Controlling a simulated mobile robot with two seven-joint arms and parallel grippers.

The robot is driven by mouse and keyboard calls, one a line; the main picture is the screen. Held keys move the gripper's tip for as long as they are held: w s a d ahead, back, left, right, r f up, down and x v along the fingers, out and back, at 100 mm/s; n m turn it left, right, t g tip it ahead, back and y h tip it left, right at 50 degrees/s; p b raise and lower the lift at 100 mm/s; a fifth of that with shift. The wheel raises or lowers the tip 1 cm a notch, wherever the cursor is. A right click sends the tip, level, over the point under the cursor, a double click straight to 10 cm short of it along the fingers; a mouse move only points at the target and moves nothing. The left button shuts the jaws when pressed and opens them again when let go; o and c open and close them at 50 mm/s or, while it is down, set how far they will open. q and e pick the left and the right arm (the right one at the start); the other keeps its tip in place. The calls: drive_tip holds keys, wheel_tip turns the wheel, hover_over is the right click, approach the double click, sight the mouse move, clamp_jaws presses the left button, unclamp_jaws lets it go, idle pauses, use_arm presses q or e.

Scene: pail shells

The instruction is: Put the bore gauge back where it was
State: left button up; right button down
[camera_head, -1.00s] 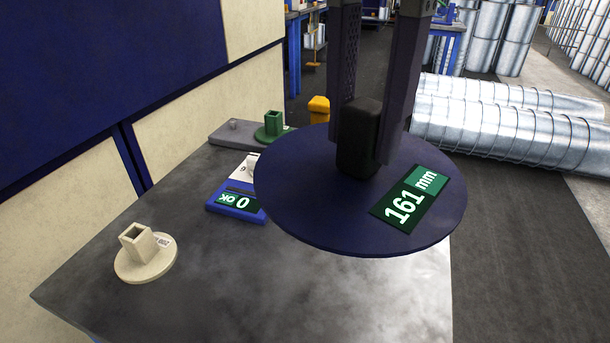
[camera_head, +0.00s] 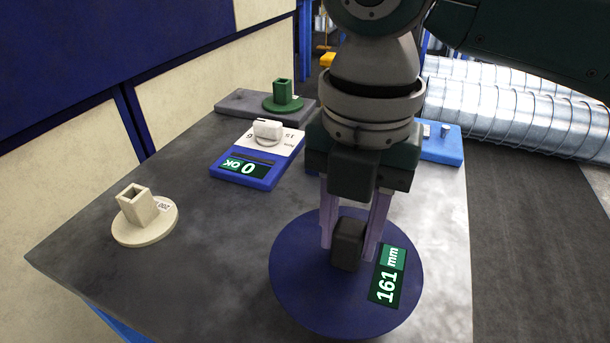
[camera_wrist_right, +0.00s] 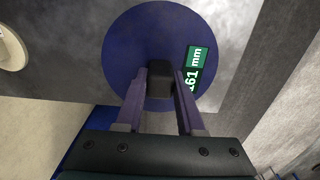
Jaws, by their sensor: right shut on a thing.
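The bore gauge (camera_head: 310,295) is a dark blue disc with a black block handle and a green display reading "161 mm". My right gripper (camera_head: 348,243) is shut on the black handle from above. The disc is level over the front right part of the grey table; I cannot tell if it touches the top. In the right wrist view the disc (camera_wrist_right: 130,60) lies below my fingers (camera_wrist_right: 160,92), with the handle between them. My left gripper is not in view.
A cream disc with a square socket (camera_head: 145,220) stands at the left. A blue device (camera_head: 245,172) reading "0 OK" is behind. A green socketed disc (camera_head: 283,100) stands on a grey plate (camera_head: 235,103). A blue block (camera_head: 440,148) is at the right. The table's front middle (camera_head: 220,250) is clear.

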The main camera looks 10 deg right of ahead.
sight(345, 260)
drive_tip(key=shift+f+b, duration=0.5)
drive_tip(key=shift+f, duration=1.8)
drive_tip(key=shift+f, duration=0.2)
drive_tip(key=c, duration=0.5)
unclamp_jaws()
drive_tip(key=shift+r, duration=0.1)
